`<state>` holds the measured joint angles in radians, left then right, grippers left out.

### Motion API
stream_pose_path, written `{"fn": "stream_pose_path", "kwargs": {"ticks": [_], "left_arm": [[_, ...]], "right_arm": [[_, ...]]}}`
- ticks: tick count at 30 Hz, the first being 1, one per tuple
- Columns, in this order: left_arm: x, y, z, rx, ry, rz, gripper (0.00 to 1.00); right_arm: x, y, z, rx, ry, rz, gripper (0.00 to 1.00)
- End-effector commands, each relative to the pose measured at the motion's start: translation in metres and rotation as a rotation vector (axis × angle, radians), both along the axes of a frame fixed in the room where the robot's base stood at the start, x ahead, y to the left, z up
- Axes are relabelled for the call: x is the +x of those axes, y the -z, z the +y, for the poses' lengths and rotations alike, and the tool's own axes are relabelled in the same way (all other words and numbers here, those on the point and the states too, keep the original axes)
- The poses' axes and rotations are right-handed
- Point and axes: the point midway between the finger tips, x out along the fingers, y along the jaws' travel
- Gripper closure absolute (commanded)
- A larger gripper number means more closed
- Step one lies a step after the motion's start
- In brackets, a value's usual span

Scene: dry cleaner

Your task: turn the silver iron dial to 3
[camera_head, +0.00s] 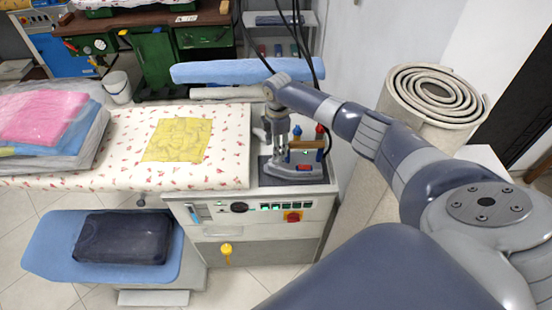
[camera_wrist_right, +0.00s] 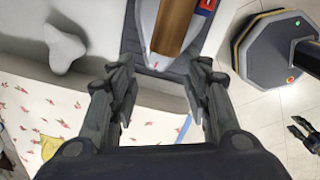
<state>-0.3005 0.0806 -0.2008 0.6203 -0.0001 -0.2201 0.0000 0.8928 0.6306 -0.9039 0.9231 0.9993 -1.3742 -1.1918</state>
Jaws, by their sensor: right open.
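The silver iron (camera_head: 293,168) rests on a dark pad at the right end of the pressing table, with a brown wooden handle (camera_head: 307,144). In the right wrist view the iron (camera_wrist_right: 149,30) and its handle (camera_wrist_right: 172,25) are partly cut off by the top edge. I cannot make out a dial or its numbers. My right gripper (camera_wrist_right: 158,78) is open and empty, its fingers apart just short of the iron. In the head view it points down beside the iron's left side. A dark two-pronged part at the wrist view's right edge looks like my left gripper (camera_wrist_right: 302,132).
The floral pressing table (camera_head: 222,135) holds a yellow cloth (camera_head: 178,140) and wrapped pink and blue laundry (camera_head: 45,118). A control panel (camera_head: 265,206) with a red switch is below the iron. A rolled mat (camera_head: 433,95) stands at the right. Dark cables hang behind the iron.

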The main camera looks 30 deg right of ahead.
Motion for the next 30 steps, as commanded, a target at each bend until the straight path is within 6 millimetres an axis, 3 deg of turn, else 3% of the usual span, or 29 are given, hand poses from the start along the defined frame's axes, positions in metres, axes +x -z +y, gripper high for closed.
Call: {"fn": "stream_pose_path", "kwargs": {"ticks": [1,12,27,30], "left_arm": [[0.000,0.013,0.000,0.000,0.000,0.000,0.55],[0.000,0.048,-0.001,-0.001,-0.001,-0.001,0.55],[0.000,0.054,-0.001,-0.001,-0.002,-0.001,0.55],[0.001,0.054,-0.001,-0.001,-0.002,-0.001,0.55]], "right_arm": [[0.000,0.014,0.000,0.000,0.000,0.000,0.55],[0.002,0.051,0.000,0.001,0.000,0.000,0.55],[0.003,0.057,0.000,0.001,0.000,0.000,0.55],[0.003,0.057,0.000,0.001,0.000,0.000,0.76]]}}
